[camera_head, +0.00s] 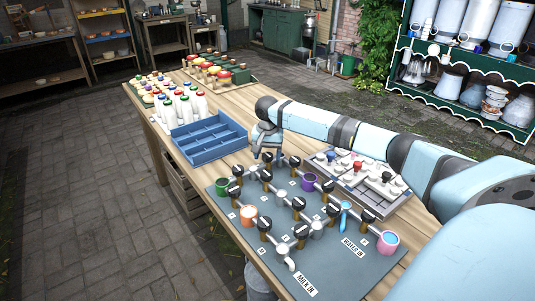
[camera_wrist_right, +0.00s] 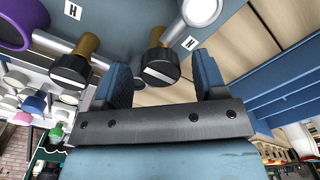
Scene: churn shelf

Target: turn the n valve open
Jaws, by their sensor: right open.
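The grey valve board (camera_head: 222,197) lies on the wooden table and carries several black-capped valves on brass stems, joined by metal pipes. My right gripper (camera_head: 265,152) is over the board's far edge, pointing down. In the right wrist view its two blue fingers are apart, and a black valve knob (camera_wrist_right: 160,70) with a white line shows between and just past their tips. I cannot tell whether they touch it. A second black knob (camera_wrist_right: 73,68) is to the left. My left gripper is out of view.
A blue divided crate (camera_head: 210,140) stands beside the board, with white bottles (camera_head: 185,105) behind it. A light tray (camera_head: 345,185) with coloured levers lies to the right, under my right arm. Orange, purple, green and pink cups (camera_head: 388,242) sit on the board.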

